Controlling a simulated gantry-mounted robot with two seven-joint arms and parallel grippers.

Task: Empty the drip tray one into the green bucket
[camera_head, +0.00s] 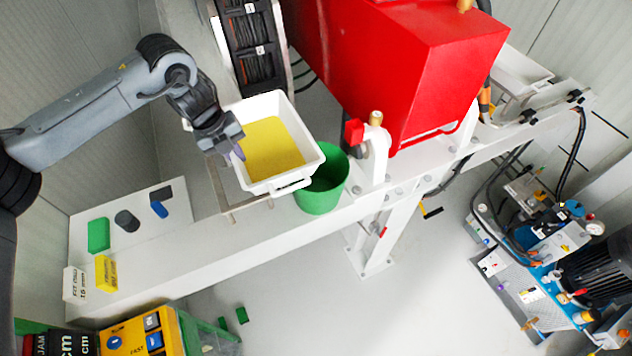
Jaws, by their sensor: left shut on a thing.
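A white drip tray (309,150) holds a yellow content (270,147) in the head view. My left gripper (231,152) is shut on the left side of the tray. The right side of the tray overlaps the rim of the green bucket (322,195) in the picture. The bucket stands to the right of the tray, on or beside the white beam; its inside is partly hidden by the tray. A second white tray (520,72) is at the upper right, beyond the red machine. My right gripper is not in view.
A big red pump housing (420,60) stands behind the bucket. The white beam (180,245) carries small green, black, blue and yellow items at left. A motor unit (590,270) with hoses is at lower right.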

